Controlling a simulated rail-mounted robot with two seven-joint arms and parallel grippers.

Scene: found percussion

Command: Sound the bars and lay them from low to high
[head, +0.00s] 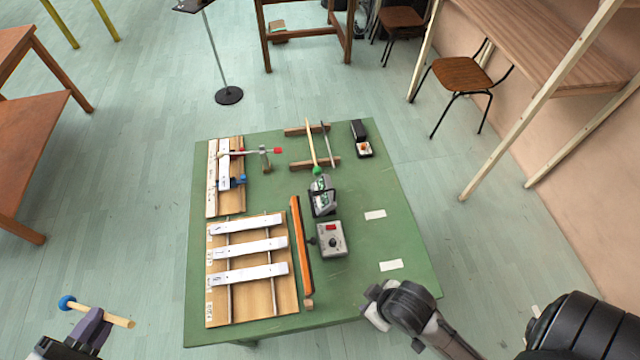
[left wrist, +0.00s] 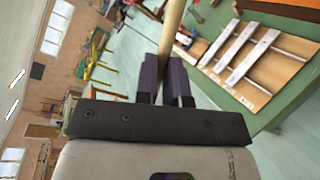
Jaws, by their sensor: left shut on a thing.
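My left gripper (head: 97,318) is shut on the wooden handle of a blue-headed mallet (head: 68,302), off the table's front left. In the left wrist view the purple fingers grip the handle (left wrist: 174,22). Three white bars (head: 246,224), (head: 249,248), (head: 248,274) lie crosswise on two rails over a tan board (head: 217,312). A narrower board (head: 211,200) behind carries another white bar (head: 224,170), lengthwise, beside a red-tipped clamp (head: 264,155) and a blue piece. My right gripper (head: 372,305) is at the table's front right; its jaws are unclear.
On the green table (head: 350,260) are an orange strip (head: 301,245), a grey box with a knob (head: 331,240), a dark-handled device (head: 322,199), a green-headed mallet (head: 312,145) on wooden rests, a small black box (head: 359,130) and two white cards (head: 375,214), (head: 391,265). The table's right side is mostly clear.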

